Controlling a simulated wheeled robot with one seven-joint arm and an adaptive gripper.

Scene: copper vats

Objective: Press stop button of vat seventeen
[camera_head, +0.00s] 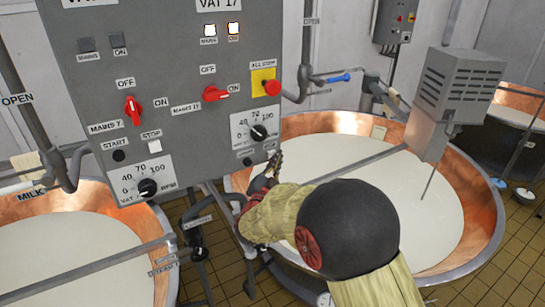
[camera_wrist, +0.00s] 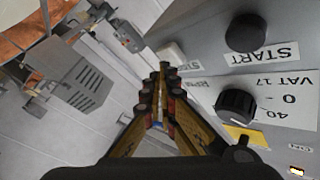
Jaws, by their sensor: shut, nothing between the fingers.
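The grey control panel (camera_head: 190,60) carries a VAT 17 label at its top right. In the head view my gripper (camera_head: 275,162) is at the panel's lower right corner and covers the pale button. The black start button (camera_head: 247,161) shows left of it.
The vat 17 speed dial (camera_head: 258,132), red emergency knob (camera_head: 271,88) and red mains switch (camera_head: 216,93) are close above. Another white stop button (camera_head: 154,146) belongs to the left column. A copper vat (camera_head: 480,225) of milk lies below and right. Pipes (camera_head: 302,80) flank the panel.

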